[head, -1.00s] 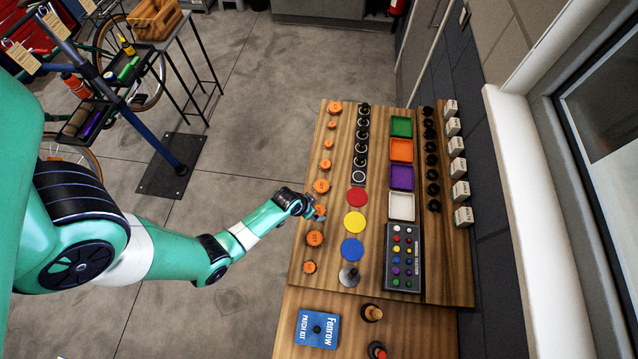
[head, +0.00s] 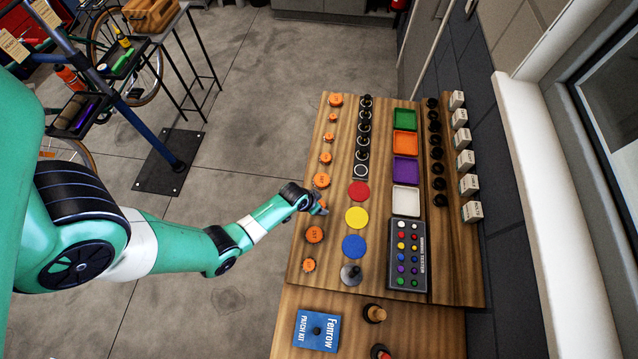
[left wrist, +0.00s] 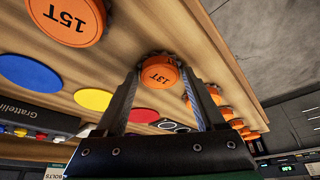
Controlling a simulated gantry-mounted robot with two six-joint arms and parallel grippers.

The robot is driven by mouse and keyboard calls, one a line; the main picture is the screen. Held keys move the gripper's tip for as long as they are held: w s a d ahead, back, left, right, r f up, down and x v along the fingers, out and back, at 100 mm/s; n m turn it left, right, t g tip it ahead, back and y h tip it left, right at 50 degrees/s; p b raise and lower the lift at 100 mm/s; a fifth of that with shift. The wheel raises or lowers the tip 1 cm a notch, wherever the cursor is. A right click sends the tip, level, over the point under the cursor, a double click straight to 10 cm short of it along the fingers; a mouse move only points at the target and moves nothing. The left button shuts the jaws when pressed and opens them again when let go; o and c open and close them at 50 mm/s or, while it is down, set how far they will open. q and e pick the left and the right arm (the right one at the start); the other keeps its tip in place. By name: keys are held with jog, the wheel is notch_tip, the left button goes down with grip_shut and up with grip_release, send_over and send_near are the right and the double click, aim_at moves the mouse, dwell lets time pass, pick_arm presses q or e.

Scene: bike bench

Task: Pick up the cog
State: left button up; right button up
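A row of orange cogs lies along the left edge of the wooden bench board in the head view. My left gripper (head: 318,203) is low over this row, at a cog between its neighbours. In the left wrist view, the orange cog marked 13T (left wrist: 158,74) sits between the two fingers of my left gripper (left wrist: 160,85). The fingers stand apart, one on each side of it; contact is not clear. The larger orange cog marked 15T (left wrist: 68,22) lies to the left there, outside the fingers. My right gripper is not in view.
Close neighbours in the row are one orange cog (head: 321,180) above and another (head: 315,235) below. Red (head: 359,191), yellow (head: 357,218) and blue (head: 354,246) discs lie to the right. Coloured trays (head: 405,171) and a button box (head: 407,255) stand further right.

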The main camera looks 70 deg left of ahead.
pick_arm(q)
jog(key=c, duration=0.9)
jog(key=shift+r, duration=0.1)
jog(key=r+p, duration=0.4)
jog(key=shift+s+d+r, duration=0.15)
jog(key=shift+s+r, duration=0.15)
jog(key=shift+r, duration=0.1)
jog(key=s+d+r+p, duration=0.1)
jog(key=s+r+p, duration=0.1)
jog(key=s, duration=0.2)
jog(key=s+d+r+p, duration=0.2)
jog(key=s+r, duration=0.1)
jog(key=s, duration=0.1)
jog(key=s+d+r+p, duration=0.2)
jog(key=s+r+p, duration=0.1)
jog(key=s, duration=0.1)
jog(key=shift+s+d, duration=0.15)
